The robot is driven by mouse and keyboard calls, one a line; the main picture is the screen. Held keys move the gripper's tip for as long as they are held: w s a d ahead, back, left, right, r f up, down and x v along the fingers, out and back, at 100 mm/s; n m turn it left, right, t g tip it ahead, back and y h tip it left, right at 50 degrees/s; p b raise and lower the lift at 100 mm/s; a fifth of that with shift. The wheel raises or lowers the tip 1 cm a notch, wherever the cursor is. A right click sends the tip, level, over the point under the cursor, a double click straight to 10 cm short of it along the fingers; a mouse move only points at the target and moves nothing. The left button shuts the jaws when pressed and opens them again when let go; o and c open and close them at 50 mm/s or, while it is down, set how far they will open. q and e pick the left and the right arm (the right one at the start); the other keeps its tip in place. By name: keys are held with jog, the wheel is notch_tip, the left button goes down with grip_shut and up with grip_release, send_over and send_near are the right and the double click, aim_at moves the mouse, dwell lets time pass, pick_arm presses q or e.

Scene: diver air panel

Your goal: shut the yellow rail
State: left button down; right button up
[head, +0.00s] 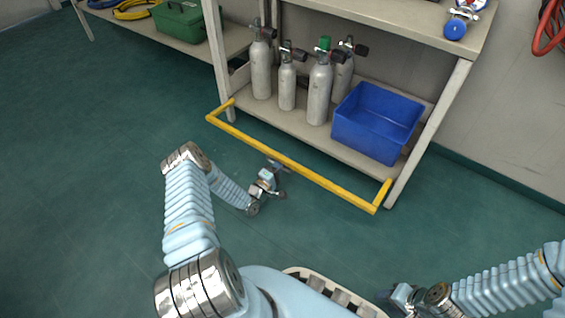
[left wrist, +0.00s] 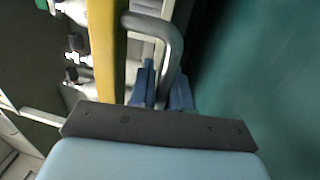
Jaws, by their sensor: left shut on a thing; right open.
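The yellow rail (head: 290,163) runs across the front of the rack's lower shelf. It stands out from the rack on short end arms, low in front of the cylinders. In the left wrist view the rail (left wrist: 104,50) passes upright beside a bent grey handle (left wrist: 172,38) that joins it. My left gripper (head: 278,168) is at the middle of the rail. In the left wrist view its blue fingers (left wrist: 163,88) are shut on the grey handle. My right gripper (head: 392,300) is open at the bottom edge, away from the rail, with its fingers hard to make out.
Several grey cylinders (head: 319,95) and a blue bin (head: 377,122) stand on the lower shelf (head: 240,107) behind the rail. A green case (head: 180,22) sits on a bench at the upper left. The green floor (head: 90,170) left of my arm is clear.

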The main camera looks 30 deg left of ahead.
pick_arm(q)
jog(key=w+r+g+p, duration=0.4)
jog(key=r+g+p, duration=0.2)
jog(key=r+g, duration=0.1)
jog(key=w+r+g+y+p, duration=0.1)
jog(key=w+r+g+p, duration=0.4)
jog(key=r+g+p, duration=0.2)
jog(key=shift+d+r+g, duration=0.35)
jog(key=shift+r+g, duration=0.15)
jog(key=shift+r, duration=0.4)
dwell(0.5)
